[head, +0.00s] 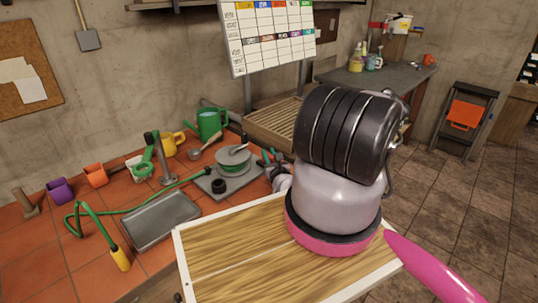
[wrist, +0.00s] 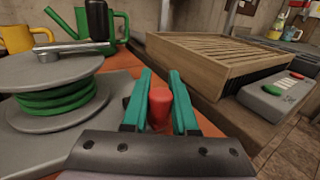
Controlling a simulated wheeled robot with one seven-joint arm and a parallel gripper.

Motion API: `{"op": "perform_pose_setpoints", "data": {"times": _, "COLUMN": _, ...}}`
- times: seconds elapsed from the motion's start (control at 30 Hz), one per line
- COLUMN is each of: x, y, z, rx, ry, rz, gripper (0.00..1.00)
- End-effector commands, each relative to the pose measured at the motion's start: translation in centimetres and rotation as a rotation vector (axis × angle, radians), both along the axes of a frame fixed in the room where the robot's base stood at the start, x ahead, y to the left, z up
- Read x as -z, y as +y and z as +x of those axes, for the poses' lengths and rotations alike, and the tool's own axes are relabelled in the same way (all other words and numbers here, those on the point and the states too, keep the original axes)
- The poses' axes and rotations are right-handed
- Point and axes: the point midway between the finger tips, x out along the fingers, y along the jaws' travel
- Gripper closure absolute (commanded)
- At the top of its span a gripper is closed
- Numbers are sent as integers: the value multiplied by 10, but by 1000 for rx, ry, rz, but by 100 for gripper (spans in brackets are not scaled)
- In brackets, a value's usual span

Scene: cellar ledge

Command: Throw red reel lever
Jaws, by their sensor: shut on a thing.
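The hose reel, with green hose wound between grey flanges, stands on a grey plate in the head view (head: 233,163). In the wrist view the reel (wrist: 55,102) fills the left side. My gripper (wrist: 160,85) has two teal fingers, with the red reel lever (wrist: 160,106) between them. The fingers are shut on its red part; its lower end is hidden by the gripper. In the head view my gripper (head: 271,163) is small, just right of the reel and partly hidden behind my arm.
A green watering can (head: 210,122), a yellow can (head: 170,143) and a grey tray (head: 160,219) share the tiled ledge. A slatted wooden box (wrist: 215,50) and a grey box with red and green parts (wrist: 280,95) lie to the right in the wrist view.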

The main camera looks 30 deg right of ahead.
Motion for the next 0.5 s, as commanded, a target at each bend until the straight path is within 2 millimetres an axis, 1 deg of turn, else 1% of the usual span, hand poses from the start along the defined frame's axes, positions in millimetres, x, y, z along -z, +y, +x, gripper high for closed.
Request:
{"op": "perform_pose_setpoints", "data": {"times": 0.47, "x": 0, "y": 0, "z": 0, "rx": 11, "ry": -1, "rz": -1, "gripper": 100}}
{"op": "perform_pose_setpoints", "data": {"times": 0.5, "x": 0, "y": 0, "z": 0, "rx": 11, "ry": -1, "rz": -1, "gripper": 58}}
